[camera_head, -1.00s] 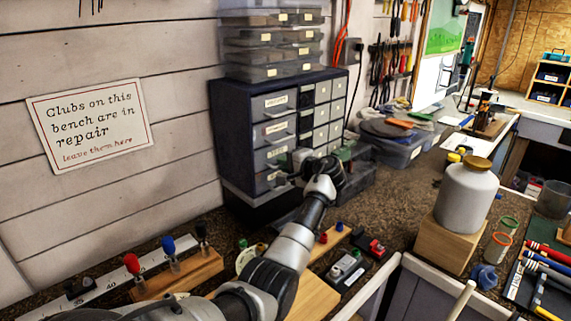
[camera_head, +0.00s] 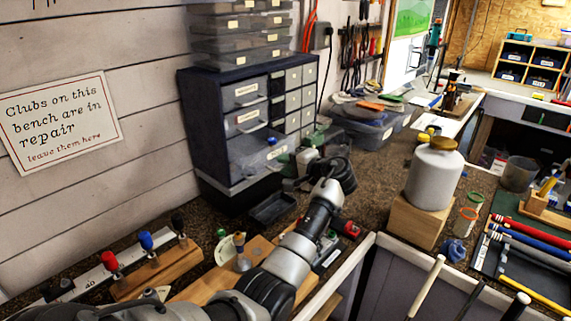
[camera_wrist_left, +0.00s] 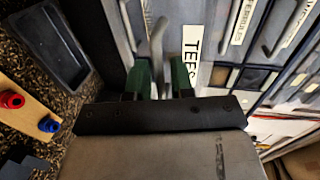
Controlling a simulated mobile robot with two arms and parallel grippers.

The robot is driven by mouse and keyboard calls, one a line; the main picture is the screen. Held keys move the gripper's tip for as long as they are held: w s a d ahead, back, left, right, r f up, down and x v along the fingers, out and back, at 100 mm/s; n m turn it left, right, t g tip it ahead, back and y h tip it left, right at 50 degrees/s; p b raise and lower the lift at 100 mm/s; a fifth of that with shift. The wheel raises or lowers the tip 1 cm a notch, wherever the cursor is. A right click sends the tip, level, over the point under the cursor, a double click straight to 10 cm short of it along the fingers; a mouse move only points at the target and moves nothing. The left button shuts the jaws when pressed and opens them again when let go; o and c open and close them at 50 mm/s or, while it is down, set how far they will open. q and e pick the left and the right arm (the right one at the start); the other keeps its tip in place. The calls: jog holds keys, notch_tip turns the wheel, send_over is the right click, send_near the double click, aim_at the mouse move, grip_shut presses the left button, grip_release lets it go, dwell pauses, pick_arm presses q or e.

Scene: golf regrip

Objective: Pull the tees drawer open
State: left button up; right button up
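The tees drawer (camera_head: 258,152) is the bottom one in the left column of the dark cabinet (camera_head: 205,110). In the head view it stands partly out from the cabinet, past the drawers above it. Its white TEES label (camera_wrist_left: 192,40) shows in the left wrist view. The pale bow handle (camera_wrist_left: 157,42) runs down between the green fingertips of my left gripper (camera_wrist_left: 161,80), which appear shut on it. In the head view my left gripper (camera_head: 306,160) is at the drawer's front and partly covers it. My right gripper is not seen.
A dark open tray (camera_head: 272,208) lies on the bench below the drawer. Wooden blocks with coloured pieces (camera_head: 158,272) stand at the front left. A white jar (camera_head: 434,178) on a wooden block (camera_head: 415,222) stands to the right. Stacked clear bins (camera_head: 235,40) sit on top of the cabinet.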

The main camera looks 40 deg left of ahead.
pick_arm(q)
jog(key=shift+o, duration=0.6)
jog(key=w+b+v, duration=0.1)
jog(key=b+v, duration=0.2)
jog(key=v, duration=0.7)
jog(key=shift+s+d, duration=0.4)
jog(key=shift+s, duration=0.1)
jog(key=shift+r, duration=0.15)
